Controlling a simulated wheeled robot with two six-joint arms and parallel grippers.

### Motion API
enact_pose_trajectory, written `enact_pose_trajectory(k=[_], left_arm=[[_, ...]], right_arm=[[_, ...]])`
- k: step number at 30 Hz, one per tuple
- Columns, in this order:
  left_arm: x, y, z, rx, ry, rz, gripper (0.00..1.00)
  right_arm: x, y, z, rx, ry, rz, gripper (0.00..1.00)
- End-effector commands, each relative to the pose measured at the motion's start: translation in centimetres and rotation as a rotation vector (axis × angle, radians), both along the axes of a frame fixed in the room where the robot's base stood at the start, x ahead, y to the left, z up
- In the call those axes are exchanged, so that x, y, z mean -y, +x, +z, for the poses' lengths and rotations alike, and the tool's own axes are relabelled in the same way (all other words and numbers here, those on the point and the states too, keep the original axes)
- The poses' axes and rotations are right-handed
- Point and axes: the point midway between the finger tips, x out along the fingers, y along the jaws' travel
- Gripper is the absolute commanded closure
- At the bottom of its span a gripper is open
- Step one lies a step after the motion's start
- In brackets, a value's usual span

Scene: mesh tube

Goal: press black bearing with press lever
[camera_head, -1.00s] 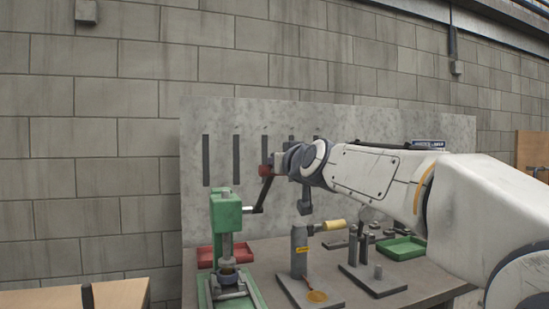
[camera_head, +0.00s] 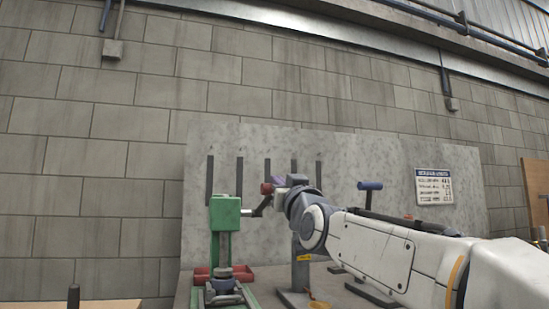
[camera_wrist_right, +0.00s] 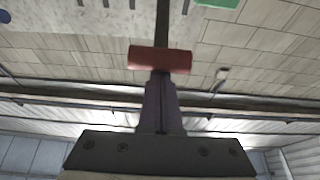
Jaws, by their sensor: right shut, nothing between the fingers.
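The green press (camera_head: 225,216) stands at the left of the bench in the head view. Its dark lever slants up to the right and ends in a red handle (camera_head: 266,188). My right gripper (camera_head: 279,184) is at this handle, its fingers dark and small in this view. In the right wrist view the red handle (camera_wrist_right: 160,60) lies crosswise right at the tips of the shut fingers (camera_wrist_right: 161,78), with nothing gripped between them. A dark round part (camera_head: 222,273) sits under the press ram; I cannot tell whether it is the black bearing. My left gripper is out of view.
A red tray (camera_head: 203,273) is behind the press. A grey post stand (camera_head: 300,265) is to its right, partly hidden by my right arm. A grey slotted panel (camera_head: 380,150) rises behind the bench. A blue-topped handle (camera_head: 370,186) shows above my arm.

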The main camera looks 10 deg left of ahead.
Motion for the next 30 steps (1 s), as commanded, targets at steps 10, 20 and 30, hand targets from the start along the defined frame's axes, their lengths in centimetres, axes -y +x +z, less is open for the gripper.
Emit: enact_pose_trajectory(k=[10, 20, 30], left_arm=[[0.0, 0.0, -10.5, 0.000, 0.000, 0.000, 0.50], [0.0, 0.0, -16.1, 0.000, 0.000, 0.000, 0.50], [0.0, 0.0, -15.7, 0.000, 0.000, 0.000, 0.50]], right_arm=[[-0.9, -0.9, -6.5, 0.181, 0.085, 0.017, 1.00], [1.1, -0.5, -9.9, 0.327, 0.149, -0.010, 1.00], [1.5, -0.9, -8.8, 0.349, 0.159, -0.013, 1.00]])
